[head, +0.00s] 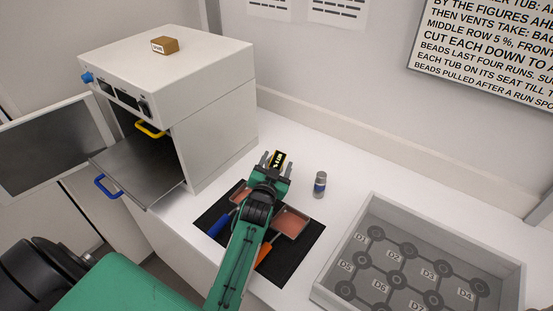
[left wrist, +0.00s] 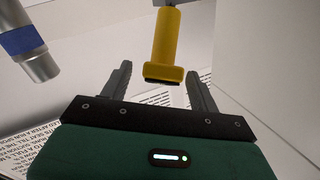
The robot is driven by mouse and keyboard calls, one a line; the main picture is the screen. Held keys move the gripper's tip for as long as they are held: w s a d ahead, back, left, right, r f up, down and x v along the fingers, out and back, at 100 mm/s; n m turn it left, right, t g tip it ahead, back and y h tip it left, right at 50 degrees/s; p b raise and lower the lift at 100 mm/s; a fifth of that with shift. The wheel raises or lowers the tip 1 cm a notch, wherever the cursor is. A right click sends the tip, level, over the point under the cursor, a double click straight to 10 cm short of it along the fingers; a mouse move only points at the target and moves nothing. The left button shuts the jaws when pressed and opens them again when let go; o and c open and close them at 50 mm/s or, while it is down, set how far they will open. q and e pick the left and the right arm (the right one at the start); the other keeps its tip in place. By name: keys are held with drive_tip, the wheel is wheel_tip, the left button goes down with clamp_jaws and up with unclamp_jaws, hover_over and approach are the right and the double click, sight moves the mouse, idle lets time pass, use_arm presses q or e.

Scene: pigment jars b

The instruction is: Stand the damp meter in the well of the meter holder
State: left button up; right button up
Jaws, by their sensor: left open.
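The damp meter (left wrist: 165,42) is yellow with a black end and shows in the left wrist view between the two fingers, apart from both. In the head view, a small black and yellow piece of it (head: 280,157) shows at the fingertips. My left gripper (head: 276,163) is open around it; its fingers also show in the left wrist view (left wrist: 160,85). A pale piece at the top edge of that view meets the meter's far end; I cannot tell if it is the meter holder. The holder is not clearly visible in the head view. My right gripper is not in view.
A grey jar (head: 320,184) with a blue band stands right of the gripper. A walled tray (head: 338,283) of labelled seats is at right. A white oven (head: 215,130) with its door open is at left.

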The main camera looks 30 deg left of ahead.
use_arm(q)
drive_tip(key=shift+x, duration=1.15)
drive_tip(key=c, duration=1.2)
wheel_tip(320, 180, up, 19)
drive_tip(key=b, duration=0.3)
drive_tip(key=w+d+f+m+g+h+p, duration=0.2)
drive_tip(key=w+f+m+g+h+p, duration=0.15)
drive_tip(key=w+h+p, duration=0.35)
drive_tip(key=shift+s+a+f+m+g+h+p, duration=0.25)
drive_tip(key=shift+a+f+m+g+h+p, duration=0.25)
drive_tip(key=shift+a+g+p, duration=0.4)
drive_tip(key=shift+s+a+f+m+g+h+p, duration=0.15)
drive_tip(key=shift+s+a+m+g+h+p, duration=0.2)
drive_tip(key=shift+a+g+h+p, duration=0.55)
drive_tip(key=shift+s+a+f+m+g+h+p, duration=0.2)
drive_tip(key=shift+a+f+m+g+h+p, duration=0.35)
drive_tip(key=shift+a+g, duration=0.5)
drive_tip(key=shift+a+r, duration=0.1)
drive_tip(key=shift+r, duration=0.1)
